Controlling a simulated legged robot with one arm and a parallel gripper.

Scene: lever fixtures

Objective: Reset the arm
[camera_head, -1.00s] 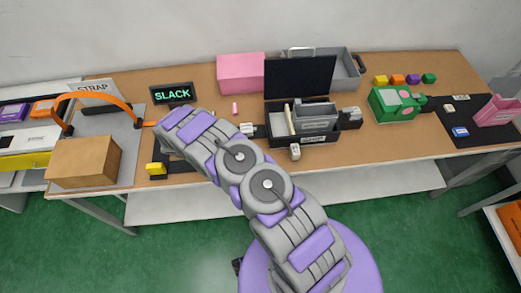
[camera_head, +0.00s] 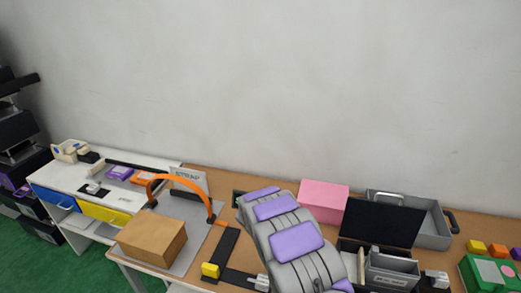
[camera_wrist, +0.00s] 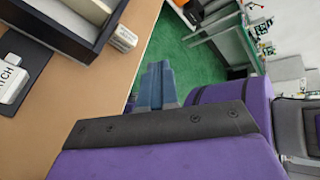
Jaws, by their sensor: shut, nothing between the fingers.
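My arm (camera_head: 290,240), grey with purple pads, rises in front of the workbench in the head view. Its gripper end is not visible there. In the wrist view my gripper (camera_wrist: 157,72) shows as two blue-grey fingers together, with nothing between them. They are over the bench's front edge, with green floor beyond. A black case (camera_wrist: 62,25) lies to their upper left in that view, apart from them.
White shelving with blue and yellow drawers (camera_head: 100,212) stands at left.

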